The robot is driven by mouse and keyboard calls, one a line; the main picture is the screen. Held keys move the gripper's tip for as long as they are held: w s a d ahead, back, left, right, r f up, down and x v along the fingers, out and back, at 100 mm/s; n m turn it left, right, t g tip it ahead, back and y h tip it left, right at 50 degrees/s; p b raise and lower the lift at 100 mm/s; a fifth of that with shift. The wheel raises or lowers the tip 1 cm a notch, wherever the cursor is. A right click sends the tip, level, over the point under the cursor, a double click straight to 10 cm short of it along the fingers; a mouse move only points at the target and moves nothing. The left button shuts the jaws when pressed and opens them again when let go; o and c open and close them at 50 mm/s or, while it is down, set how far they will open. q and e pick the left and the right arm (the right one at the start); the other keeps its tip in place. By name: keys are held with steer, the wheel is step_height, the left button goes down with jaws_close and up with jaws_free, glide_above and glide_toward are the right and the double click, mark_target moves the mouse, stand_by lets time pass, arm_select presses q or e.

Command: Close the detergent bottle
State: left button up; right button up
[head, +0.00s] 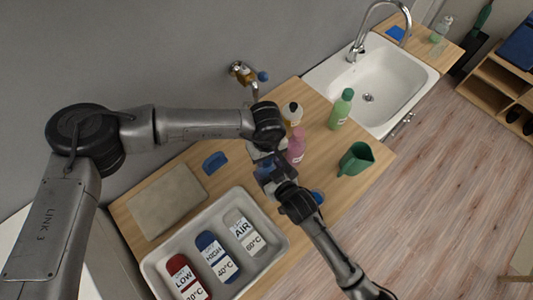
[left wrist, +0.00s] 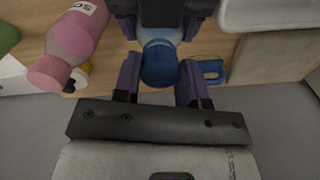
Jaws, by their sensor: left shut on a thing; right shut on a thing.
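The detergent bottle (left wrist: 160,35) is pale, with a blue cap (left wrist: 160,66) at its top. In the left wrist view the cap sits between the purple-lined fingers of my left gripper (left wrist: 158,82), which is shut on it. My right gripper (head: 272,180) is shut on the bottle's body below; its dark fingers show at the top of the left wrist view. In the head view my left gripper (head: 262,152) is directly above the right one, and the two grippers hide most of the bottle. I cannot tell how tightly the cap sits.
A pink bottle (head: 296,146), a yellowish bottle with a dark cap (head: 292,113) and a green bottle (head: 341,108) stand close by. A green jug (head: 355,158) is at right. A tray (head: 152,262) with several labelled packs is in front. A blue brush-like item (head: 214,162) lies at left.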

arm_select(q)
steer(key=shift+f, duration=0.1)
arm_select(e)
jaws_close()
arm_select(q)
steer(key=m, duration=0.6)
steer(key=shift+m, duration=0.4)
steer(key=o, duration=0.9)
steer(key=shift+r, duration=2.2)
